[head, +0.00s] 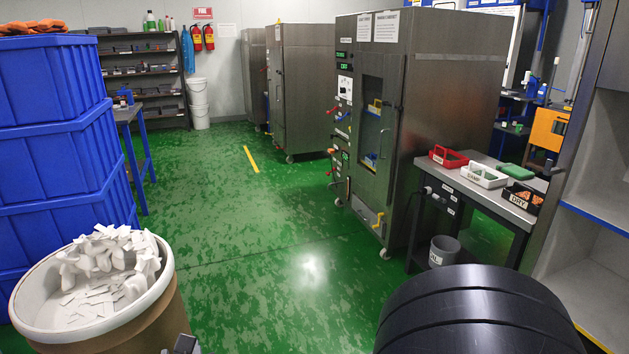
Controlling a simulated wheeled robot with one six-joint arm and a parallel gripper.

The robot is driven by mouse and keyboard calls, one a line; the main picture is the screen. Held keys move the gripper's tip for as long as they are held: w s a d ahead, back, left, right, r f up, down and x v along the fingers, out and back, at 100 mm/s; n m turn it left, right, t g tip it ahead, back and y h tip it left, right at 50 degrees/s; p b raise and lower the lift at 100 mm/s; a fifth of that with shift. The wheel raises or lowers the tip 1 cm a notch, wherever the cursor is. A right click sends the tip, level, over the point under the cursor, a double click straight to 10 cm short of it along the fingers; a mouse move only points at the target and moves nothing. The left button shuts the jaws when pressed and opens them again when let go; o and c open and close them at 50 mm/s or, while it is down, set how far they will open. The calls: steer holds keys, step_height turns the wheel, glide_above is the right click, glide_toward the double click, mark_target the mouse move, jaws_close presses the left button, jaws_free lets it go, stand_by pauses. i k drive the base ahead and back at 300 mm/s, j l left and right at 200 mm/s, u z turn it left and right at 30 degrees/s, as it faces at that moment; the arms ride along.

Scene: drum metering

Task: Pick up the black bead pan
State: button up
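The black bead pan (523,196) stands at the right end of a grey-topped bench on the right side of the head view. It has a white label reading DRY and orange-brown contents. A white pan (484,176) labelled DAMP and a red pan (449,158) stand to its left on the same bench. No gripper fingers can be made out. A small dark grey piece shows at the bottom edge, left of centre, and I cannot tell what it is. Nothing is seen touching the black pan.
The bench (472,178) stands beside a tall steel cabinet (422,110). A green lid-like item (514,172) lies behind the pans. A grey bin (444,250) sits under the bench. A drum (97,283) of white pieces and blue crates (52,90) stand left. The green floor between is clear.

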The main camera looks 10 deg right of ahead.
mark_target(529, 199)
steer(key=i+l+z, duration=0.1)
steer(key=i+z, duration=0.2)
steer(key=z, duration=0.15)
steer(key=i+z, duration=0.65)
steer(key=z, duration=0.25)
steer(key=i+j+z, duration=0.3)
steer(key=z, duration=0.15)
steer(key=i+j+z, duration=0.1)
steer(key=i+z, duration=0.35)
steer(key=i+j+z, duration=0.15)
steer(key=z, duration=0.3)
steer(key=i+j+z, duration=0.35)
steer(key=z, duration=0.15)
